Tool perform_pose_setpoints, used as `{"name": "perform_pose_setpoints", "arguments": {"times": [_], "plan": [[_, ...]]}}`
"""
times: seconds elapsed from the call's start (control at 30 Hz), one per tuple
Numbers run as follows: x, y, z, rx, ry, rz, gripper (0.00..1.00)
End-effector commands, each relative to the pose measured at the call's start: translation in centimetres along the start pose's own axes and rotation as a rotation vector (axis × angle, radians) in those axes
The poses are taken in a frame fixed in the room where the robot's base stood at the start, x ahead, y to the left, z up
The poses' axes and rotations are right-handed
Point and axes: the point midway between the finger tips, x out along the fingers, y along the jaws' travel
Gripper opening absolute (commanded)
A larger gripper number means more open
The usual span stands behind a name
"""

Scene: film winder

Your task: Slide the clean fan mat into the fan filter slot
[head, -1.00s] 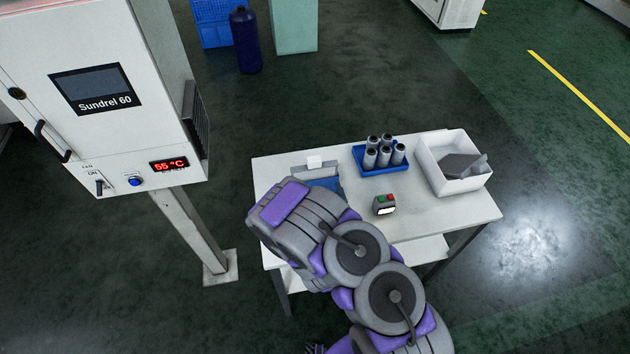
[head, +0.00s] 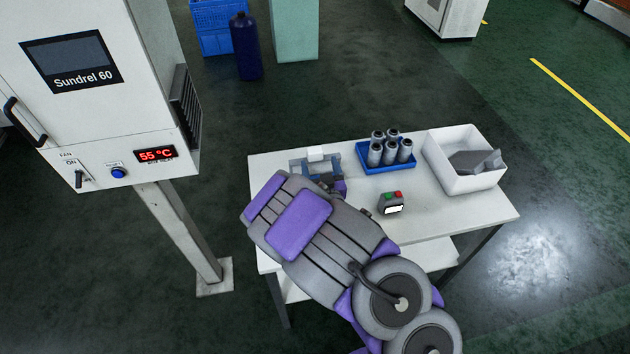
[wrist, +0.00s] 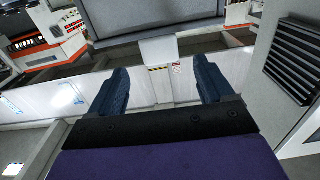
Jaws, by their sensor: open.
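A grey panel with a pale rim and a white tab, which looks like the clean fan mat (wrist: 150,14), fills the top of the wrist view. Its white tab (wrist: 158,47) lies just beyond and between my fingertips, apart from both. In the head view the tab (head: 316,153) shows at the back left of the table. My gripper (wrist: 160,75) is open and empty, with its two dark blue fingers spread. In the head view my arm mostly hides it. The cabinet (head: 75,95) has a dark slatted grille (head: 186,108) on its side; I cannot make out the filter slot.
On the white table (head: 445,219) are a blue tray (head: 386,168) of several grey canisters, a small box with green and red buttons (head: 391,203), and a white bin (head: 465,180) holding grey pieces. A post (head: 180,235) stands under the cabinet. Open floor lies between cabinet and table.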

Motion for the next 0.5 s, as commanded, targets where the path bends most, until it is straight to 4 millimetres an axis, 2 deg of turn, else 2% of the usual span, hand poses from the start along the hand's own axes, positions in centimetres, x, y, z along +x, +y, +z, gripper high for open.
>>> {"name": "perform_pose_setpoints", "arguments": {"times": [0.3, 0.5], "plan": [[0.9, 0.1, 0.1, -0.004, 0.005, 0.000, 0.81], [2.8, 0.2, -0.1, -0.004, 0.001, 0.001, 0.81]]}}
